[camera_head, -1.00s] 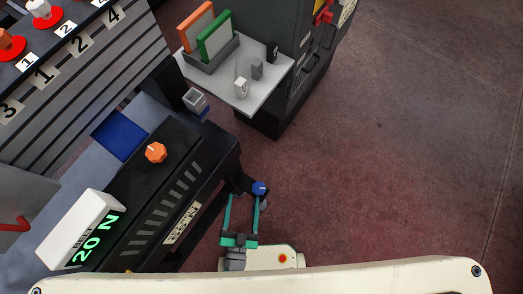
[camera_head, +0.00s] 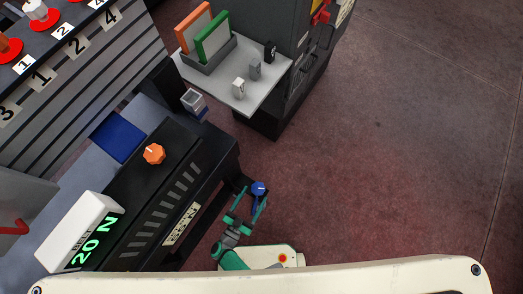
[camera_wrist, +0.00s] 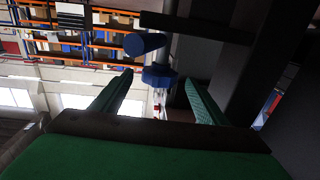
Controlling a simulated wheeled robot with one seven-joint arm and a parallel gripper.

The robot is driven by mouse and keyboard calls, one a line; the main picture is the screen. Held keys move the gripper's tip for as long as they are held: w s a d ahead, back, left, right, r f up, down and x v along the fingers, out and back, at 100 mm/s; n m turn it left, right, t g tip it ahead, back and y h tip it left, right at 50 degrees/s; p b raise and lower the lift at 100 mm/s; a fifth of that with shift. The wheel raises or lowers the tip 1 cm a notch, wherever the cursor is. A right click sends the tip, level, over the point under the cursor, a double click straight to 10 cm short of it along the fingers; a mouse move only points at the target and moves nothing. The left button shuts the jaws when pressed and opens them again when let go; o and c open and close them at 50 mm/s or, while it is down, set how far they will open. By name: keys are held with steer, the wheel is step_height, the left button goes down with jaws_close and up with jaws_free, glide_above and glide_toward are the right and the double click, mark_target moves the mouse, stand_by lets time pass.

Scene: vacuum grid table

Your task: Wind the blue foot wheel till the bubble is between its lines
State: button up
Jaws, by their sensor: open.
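The blue foot wheel (camera_head: 259,188) sits low beside the black machine, at its right end in the head view. A small pale mark shows on its top. My gripper (camera_head: 254,198) is open, with its green fingers at the near side of the wheel. In the wrist view the wheel (camera_wrist: 159,77) appears between the two spread fingertips (camera_wrist: 159,80), with a gap on each side. I cannot tell how far the fingers reach past it. I cannot make out the bubble or its lines in either view.
The black machine (camera_head: 205,165) with an orange knob (camera_head: 154,154) and a "20 N" display (camera_head: 94,241) stands at left. A blue cylinder (camera_wrist: 145,43) shows near the wheel in the wrist view. A grey table (camera_head: 216,82) stands behind. The floor at right is clear.

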steer(key=x, duration=0.8)
steer(key=shift+w+d, duration=0.15)
steer(key=c, duration=1.1)
